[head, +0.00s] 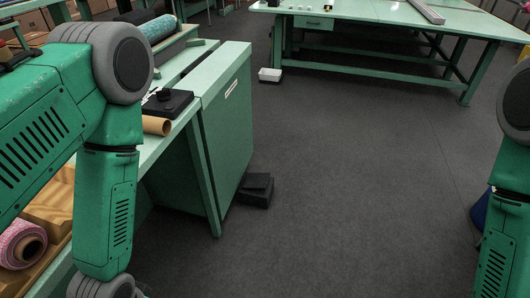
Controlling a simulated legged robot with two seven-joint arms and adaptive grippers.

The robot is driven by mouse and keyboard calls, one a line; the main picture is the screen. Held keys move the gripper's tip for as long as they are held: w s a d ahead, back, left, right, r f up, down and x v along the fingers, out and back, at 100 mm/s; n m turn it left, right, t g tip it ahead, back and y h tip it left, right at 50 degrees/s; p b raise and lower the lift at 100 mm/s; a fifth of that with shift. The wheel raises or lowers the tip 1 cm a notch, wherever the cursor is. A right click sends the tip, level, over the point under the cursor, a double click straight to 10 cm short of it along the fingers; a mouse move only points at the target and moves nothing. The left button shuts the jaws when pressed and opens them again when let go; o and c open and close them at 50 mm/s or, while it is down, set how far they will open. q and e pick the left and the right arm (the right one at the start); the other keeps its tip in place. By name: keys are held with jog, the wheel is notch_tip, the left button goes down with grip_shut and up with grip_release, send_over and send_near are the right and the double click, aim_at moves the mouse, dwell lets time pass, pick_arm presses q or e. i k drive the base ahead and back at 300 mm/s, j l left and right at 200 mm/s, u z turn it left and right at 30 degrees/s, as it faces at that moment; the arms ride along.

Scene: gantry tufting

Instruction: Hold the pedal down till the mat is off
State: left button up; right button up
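A black stepped block that looks like the pedal (256,190) sits on the floor against the right side of the green cabinet (225,125). Whether it is pressed down cannot be told. I cannot make out the mat for certain. My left arm fills the left side and hides part of the bench, and its gripper is below the picture. My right arm shows only at the right edge, and its gripper is out of view too.
The green bench (165,145) holds a black device (166,103), a cardboard tube (156,125) and a teal patterned roll (158,29). A pink roll (22,243) lies at lower left. A long green table (400,28) stands behind. The middle floor is clear.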

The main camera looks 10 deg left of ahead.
aim_at(253, 181)
jog(key=i+l+u, duration=0.3)
jog(key=i, duration=0.3)
jog(key=i+l+u, duration=0.25)
jog(key=i+l, duration=0.25)
jog(key=i+l+u, duration=0.3)
jog(key=i+l, duration=0.2)
jog(key=l, duration=0.15)
jog(key=i+l+u, duration=0.25)
jog(key=i+l, duration=0.15)
jog(key=l, duration=0.3)
jog(key=i, duration=0.5)
